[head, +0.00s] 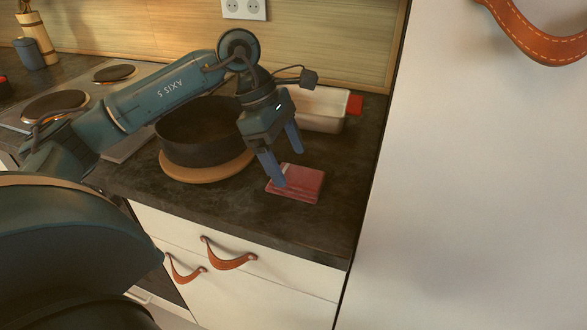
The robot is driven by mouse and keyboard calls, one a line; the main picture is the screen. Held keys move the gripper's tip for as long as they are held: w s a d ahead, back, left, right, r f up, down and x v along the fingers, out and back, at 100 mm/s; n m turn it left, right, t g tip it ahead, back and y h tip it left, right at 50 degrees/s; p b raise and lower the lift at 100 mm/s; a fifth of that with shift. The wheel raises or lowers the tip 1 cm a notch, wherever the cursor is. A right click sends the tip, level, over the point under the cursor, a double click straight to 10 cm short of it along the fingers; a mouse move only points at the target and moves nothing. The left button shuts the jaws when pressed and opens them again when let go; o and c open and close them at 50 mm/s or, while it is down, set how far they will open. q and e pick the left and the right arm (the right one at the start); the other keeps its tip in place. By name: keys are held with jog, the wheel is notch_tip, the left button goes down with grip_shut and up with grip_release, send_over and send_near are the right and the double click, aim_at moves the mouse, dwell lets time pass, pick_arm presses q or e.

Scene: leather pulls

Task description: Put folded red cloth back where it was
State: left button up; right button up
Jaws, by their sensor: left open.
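The folded red cloth (304,184) lies flat on the dark countertop (225,207), near its right end. My left gripper (288,170) is above it, pointing down, with its two blue fingers apart. One fingertip is over the cloth's left edge and the other is behind it. I cannot tell whether the near finger touches the cloth. Nothing shows between the fingers. My right gripper is not in view.
A dark pot (192,148) stands on a round wooden board (207,174) left of the cloth. Behind is a pale dish (319,108) with a red end. A tall white cabinet (470,200) borders the counter on the right. Drawers with leather pulls (229,259) are below.

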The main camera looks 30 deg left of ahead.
pick_arm(q)
jog(key=v, duration=0.8)
